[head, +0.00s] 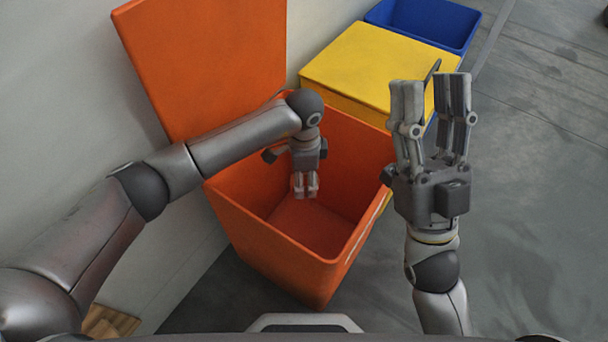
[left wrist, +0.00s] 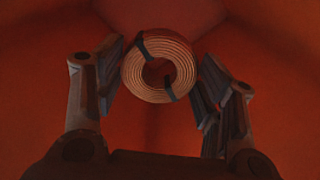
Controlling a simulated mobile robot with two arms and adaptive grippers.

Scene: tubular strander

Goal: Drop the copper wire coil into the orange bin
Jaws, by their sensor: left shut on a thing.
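The orange bin (head: 275,258) stands open in the head view, its orange lid (head: 205,65) tipped up at the back left. My left gripper (head: 306,188) points down inside the bin's opening, above its floor. In the left wrist view the copper wire coil (left wrist: 184,62), a round wound ring with dark bands, sits between the two fingers of my left gripper, which is shut on it. Orange walls surround it there. The coil cannot be made out in the head view. My right gripper (head: 431,82) is open and empty, pointing up to the right of the bin.
A yellow bin with a closed lid (head: 365,65) stands behind the orange one, and an open blue bin (head: 425,22) stands beyond it. A pale wall runs along the left. The grey floor at the right is clear.

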